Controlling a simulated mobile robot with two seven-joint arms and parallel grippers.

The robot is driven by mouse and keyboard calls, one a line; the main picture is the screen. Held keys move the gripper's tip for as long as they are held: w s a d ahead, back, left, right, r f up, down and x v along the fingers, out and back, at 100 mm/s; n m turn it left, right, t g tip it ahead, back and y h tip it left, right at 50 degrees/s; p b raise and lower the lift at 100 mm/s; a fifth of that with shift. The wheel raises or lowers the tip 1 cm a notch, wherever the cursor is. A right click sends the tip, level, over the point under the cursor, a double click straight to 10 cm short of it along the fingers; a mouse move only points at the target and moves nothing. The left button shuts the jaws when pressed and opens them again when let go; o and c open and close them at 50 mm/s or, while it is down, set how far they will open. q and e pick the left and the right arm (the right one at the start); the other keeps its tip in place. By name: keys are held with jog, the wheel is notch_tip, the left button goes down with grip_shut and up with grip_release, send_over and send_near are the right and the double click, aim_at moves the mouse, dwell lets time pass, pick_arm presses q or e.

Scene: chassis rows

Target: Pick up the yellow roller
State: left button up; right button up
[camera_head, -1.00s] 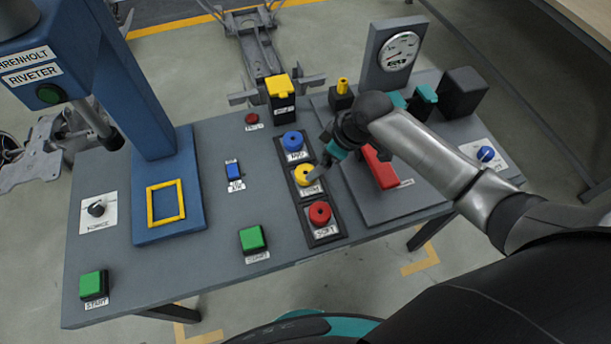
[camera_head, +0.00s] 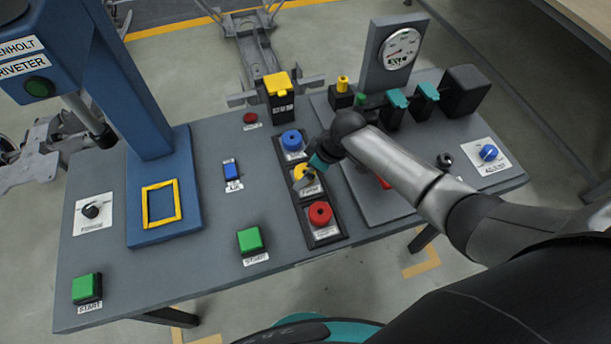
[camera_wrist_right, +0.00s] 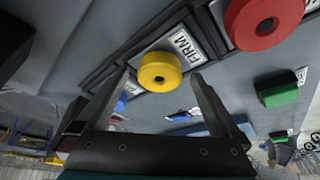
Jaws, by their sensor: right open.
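The yellow roller (camera_head: 300,171) is a short disc with a hole, in the middle slot of a black three-slot holder (camera_head: 325,239) on the grey bench. In the head view my right gripper (camera_head: 308,183) is right at it and hides part of it. In the right wrist view the yellow roller (camera_wrist_right: 160,72) shows between the two open fingers of the right gripper (camera_wrist_right: 158,80), with visible room on both sides. I cannot tell how deep the fingers reach around it. My left gripper is not in view.
A blue roller (camera_head: 292,141) and a red roller (camera_head: 320,213) sit in the neighbouring slots. A blue riveter (camera_head: 160,120) stands to the left, a gauge stand (camera_head: 378,72) at the back. Green buttons (camera_head: 250,239) lie near the front edge. My right forearm crosses the bench's right part.

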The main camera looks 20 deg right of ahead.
jog(key=shift+c, duration=0.2)
grip_shut()
dwell(0.6)
jog(key=shift+r, duration=0.15)
notch_tip(320, 180, up, 23)
jog(key=p, duration=0.8)
jog(key=shift+p, duration=0.3)
